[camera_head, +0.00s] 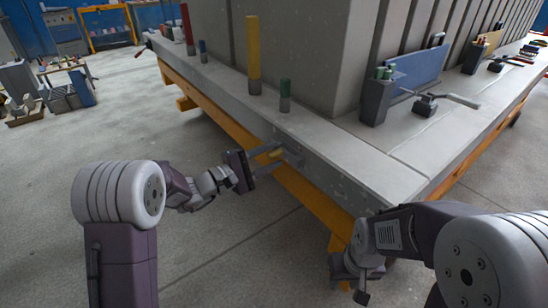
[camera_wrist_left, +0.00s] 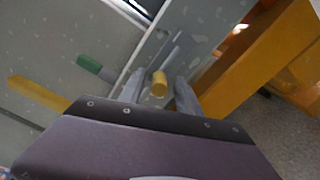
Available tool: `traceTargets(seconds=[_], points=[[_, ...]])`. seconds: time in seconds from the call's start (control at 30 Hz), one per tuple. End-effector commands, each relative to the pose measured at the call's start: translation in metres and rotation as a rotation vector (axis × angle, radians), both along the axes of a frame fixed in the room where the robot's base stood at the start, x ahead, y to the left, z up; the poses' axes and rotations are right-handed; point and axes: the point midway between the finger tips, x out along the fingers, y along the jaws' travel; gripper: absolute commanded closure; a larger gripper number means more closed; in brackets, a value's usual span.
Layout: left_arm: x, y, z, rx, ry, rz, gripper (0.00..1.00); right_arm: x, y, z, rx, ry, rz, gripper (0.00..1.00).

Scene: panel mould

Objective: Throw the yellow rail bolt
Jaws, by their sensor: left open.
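The yellow rail bolt (camera_head: 276,154) sticks out of the side face of the grey mould bed, below the top edge near the corner. In the left wrist view its round yellow end (camera_wrist_left: 159,86) shows between my fingers. My left gripper (camera_head: 272,158) is open, with one finger on each side of the bolt. A gap shows beside the bolt in the wrist view; whether either finger touches it I cannot tell. My right gripper (camera_head: 353,280) hangs low by the orange frame, away from the bolt, and its jaws are too unclear to read.
The grey bed (camera_head: 330,150) rests on an orange frame (camera_head: 310,203). On its top stand a tall yellow post (camera_head: 253,48), a green-topped peg (camera_head: 285,94) and a grey holder (camera_head: 376,100). A large grey panel rises behind. Open floor lies at the left.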

Motion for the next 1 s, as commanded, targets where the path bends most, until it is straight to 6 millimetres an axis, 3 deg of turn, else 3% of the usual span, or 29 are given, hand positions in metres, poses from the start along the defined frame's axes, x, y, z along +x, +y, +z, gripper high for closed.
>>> traceTargets(seconds=[0.37,0.5,0.53,1.0], points=[[0.0069,-0.0095,0.0003,0.000,0.001,0.001,0.60,0.0001,0.0000,-0.0020,0.000,0.000,0.000,0.64],[0.0068,-0.0094,0.0004,-0.001,0.001,0.000,0.99,0.0001,0.0000,-0.0020,0.000,0.000,0.000,0.64],[0.0068,-0.0094,0.0004,-0.001,0.001,0.000,1.00,0.0001,0.0000,-0.0020,0.000,0.000,0.000,0.64],[0.0068,-0.0093,0.0013,-0.003,0.001,0.001,1.00,0.0001,0.0000,-0.0020,0.000,0.000,0.000,0.64]])
